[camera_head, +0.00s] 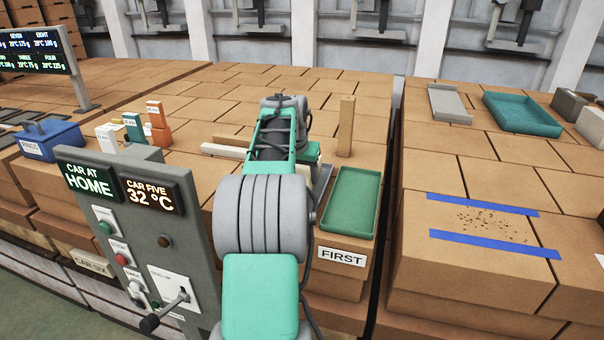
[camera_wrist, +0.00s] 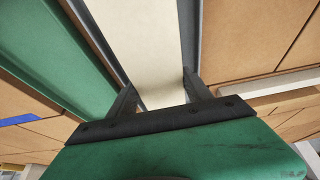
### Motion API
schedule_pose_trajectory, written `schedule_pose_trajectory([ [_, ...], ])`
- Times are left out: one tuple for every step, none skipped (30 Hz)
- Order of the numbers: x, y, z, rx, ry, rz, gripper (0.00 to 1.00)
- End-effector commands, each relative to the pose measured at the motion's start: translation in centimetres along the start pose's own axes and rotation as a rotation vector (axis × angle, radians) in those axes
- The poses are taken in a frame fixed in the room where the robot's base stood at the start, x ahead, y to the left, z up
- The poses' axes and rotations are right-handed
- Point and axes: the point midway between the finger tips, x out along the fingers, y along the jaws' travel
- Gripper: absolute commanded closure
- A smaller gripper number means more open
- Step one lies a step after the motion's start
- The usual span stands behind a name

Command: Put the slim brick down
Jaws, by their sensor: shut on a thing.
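My gripper (camera_wrist: 158,92) is shut on a slim cream brick (camera_wrist: 140,45). The brick runs between the two dark fingers toward the top of the wrist view. Grey strips show along both long sides of the brick; I cannot tell whether it touches anything below. In the head view my arm hides most of the gripper and the held brick, close to the left of the green tray (camera_head: 335,222). The tray also shows at left in the wrist view (camera_wrist: 45,55).
An upright tan brick (camera_head: 346,127) stands behind the tray. A pale bar (camera_head: 222,151) lies left of my arm. A control panel (camera_head: 130,220) stands at front left. Blue tape strips (camera_head: 490,247) mark a speckled patch at right. A teal tray (camera_head: 522,113) lies behind it.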

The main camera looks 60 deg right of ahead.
Motion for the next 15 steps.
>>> schedule_pose_trajectory([
  [-0.13,-0.01,-0.12,0.001,0.004,-0.001,1.0],
  [-0.03,0.0,-0.07,0.001,0.004,-0.001,1.0],
  [0.11,0.0,-0.01,0.001,0.004,-0.001,1.0],
  [0.2,0.01,0.02,0.001,0.004,-0.001,1.0],
  [0.31,0.02,0.14,0.0,-0.001,0.0,0.4],
  [0.27,0.02,0.12,0.0,-0.001,0.0,0.37],
  [0.27,0.03,0.12,0.0,-0.001,0.0,0.35],
  [0.27,0.03,0.13,0.0,-0.001,0.0,0.32],
  [0.27,0.03,0.12,0.0,-0.001,0.0,0.29],
  [0.27,0.03,0.12,0.0,-0.001,0.001,0.26],
  [0.27,0.04,0.12,0.0,-0.001,0.001,0.24],
  [0.26,0.04,0.12,0.0,-0.001,0.001,0.21],
  [0.26,0.04,0.12,0.0,-0.001,0.001,0.2],
  [0.26,0.04,0.12,0.0,-0.001,0.001,0.2],
  [0.26,0.04,0.12,0.0,-0.001,0.001,0.2],
])
